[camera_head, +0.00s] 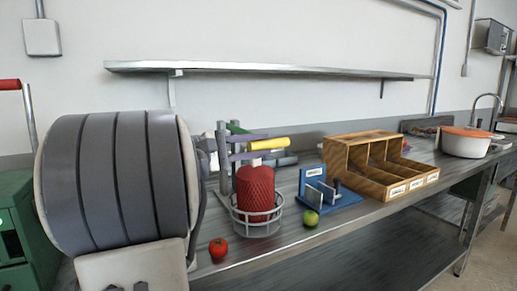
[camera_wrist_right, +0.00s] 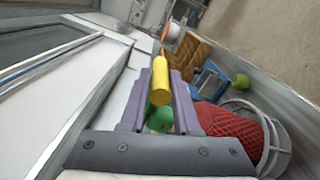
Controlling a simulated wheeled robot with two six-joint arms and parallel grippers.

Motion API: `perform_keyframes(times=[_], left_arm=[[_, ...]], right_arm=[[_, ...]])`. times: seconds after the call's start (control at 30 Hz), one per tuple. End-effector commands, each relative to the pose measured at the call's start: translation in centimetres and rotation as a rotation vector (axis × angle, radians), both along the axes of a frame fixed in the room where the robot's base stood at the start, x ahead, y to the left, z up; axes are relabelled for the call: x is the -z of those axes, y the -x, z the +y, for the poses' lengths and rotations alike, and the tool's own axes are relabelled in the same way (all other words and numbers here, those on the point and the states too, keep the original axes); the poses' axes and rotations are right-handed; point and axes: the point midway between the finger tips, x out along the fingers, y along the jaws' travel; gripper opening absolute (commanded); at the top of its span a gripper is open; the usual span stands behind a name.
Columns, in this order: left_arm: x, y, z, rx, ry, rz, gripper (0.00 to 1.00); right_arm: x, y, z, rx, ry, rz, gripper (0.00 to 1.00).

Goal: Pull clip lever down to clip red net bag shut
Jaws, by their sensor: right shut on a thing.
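The red net bag (camera_head: 255,190) stands upright in a round grey wire holder (camera_head: 262,230) near the front of the bench. The grey clip stand (camera_head: 223,150) rises behind it. The yellow lever handle (camera_head: 270,144) lies roughly level above the bag's top. My right gripper (camera_head: 256,146) has purple fingers and is shut on the handle. In the right wrist view the yellow handle (camera_wrist_right: 160,82) sits between the fingers, with a green part (camera_wrist_right: 160,120) below it and the red net (camera_wrist_right: 232,130) to the right. The bag's neck is partly hidden. My left gripper is not in view.
A red tomato (camera_head: 218,248) and a green fruit (camera_head: 311,218) lie near the bench's front edge. A blue stand (camera_head: 340,198), a wooden compartment box (camera_head: 354,158) and a white pot (camera_head: 463,147) stand to the right. A shelf (camera_head: 270,69) hangs on the wall above.

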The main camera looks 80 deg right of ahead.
Motion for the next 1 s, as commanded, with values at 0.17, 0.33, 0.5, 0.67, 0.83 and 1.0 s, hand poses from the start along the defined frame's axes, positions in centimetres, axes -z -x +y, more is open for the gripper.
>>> perform_keyframes(times=[0.17, 0.33, 0.5, 0.67, 0.83, 1.0], left_arm=[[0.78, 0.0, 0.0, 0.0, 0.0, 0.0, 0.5], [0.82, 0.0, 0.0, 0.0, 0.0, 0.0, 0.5], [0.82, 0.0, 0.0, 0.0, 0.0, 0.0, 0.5], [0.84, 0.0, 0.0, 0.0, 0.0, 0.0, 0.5], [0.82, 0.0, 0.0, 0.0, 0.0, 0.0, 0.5], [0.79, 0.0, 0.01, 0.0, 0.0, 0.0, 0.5]], right_arm=[[0.86, -0.37, -0.13, -0.012, -0.008, 0.0, 0.0], [1.06, -0.42, -0.17, -0.013, -0.012, -0.001, 0.0], [1.21, -0.45, -0.21, -0.015, -0.016, 0.002, 0.0], [1.25, -0.4, -0.24, -0.013, -0.016, 0.003, 0.58], [1.0, -0.07, -0.28, -0.006, -0.01, 0.002, 0.58], [0.84, -0.03, -0.23, -0.004, -0.007, 0.001, 0.58]])
